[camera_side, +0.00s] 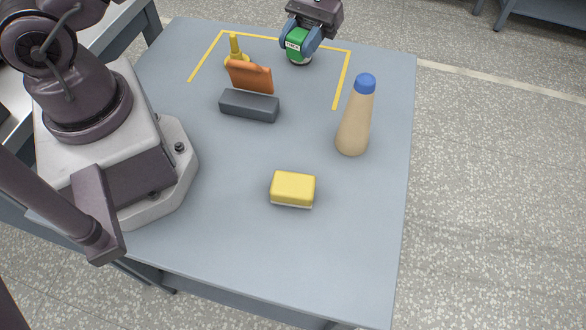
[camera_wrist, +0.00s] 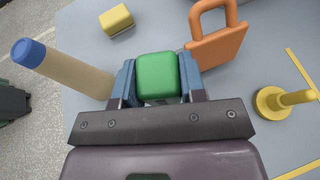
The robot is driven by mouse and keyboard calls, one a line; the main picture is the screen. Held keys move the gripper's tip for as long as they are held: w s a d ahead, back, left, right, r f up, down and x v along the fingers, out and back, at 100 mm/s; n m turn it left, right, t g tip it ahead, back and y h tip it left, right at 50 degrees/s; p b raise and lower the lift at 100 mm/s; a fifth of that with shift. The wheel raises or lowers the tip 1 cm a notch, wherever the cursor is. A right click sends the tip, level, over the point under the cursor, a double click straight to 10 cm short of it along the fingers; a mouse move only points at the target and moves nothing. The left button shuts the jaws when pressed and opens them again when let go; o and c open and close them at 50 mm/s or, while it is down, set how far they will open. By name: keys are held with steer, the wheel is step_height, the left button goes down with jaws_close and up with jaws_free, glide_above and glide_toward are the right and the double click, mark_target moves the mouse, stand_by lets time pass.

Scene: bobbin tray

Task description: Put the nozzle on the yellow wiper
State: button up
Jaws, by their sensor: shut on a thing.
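A yellow block with a pale base (camera_side: 294,188), which looks like the yellow wiper, lies on the front middle of the table; the wrist view shows it at upper left (camera_wrist: 116,19). My gripper (camera_side: 298,44) is at the far side of the table, well away from it. A yellow piece with a round base and upright post (camera_side: 234,47) stands at far left (camera_wrist: 284,100). I cannot tell which piece is the nozzle.
An orange looped piece (camera_side: 250,76) stands at a dark grey block (camera_side: 249,106). A tall tan bottle with a blue cap (camera_side: 354,125) stands at right. Yellow tape (camera_side: 343,78) marks the far area. The table around the yellow block is clear.

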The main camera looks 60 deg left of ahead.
steer(key=d, duration=0.2)
steer(key=n+t+h, duration=0.6)
steer(key=n, duration=0.2)
glide_above(293, 183)
step_height(293, 183, down, 7)
steer(key=shift+f, duration=0.1)
steer(key=o, duration=0.9)
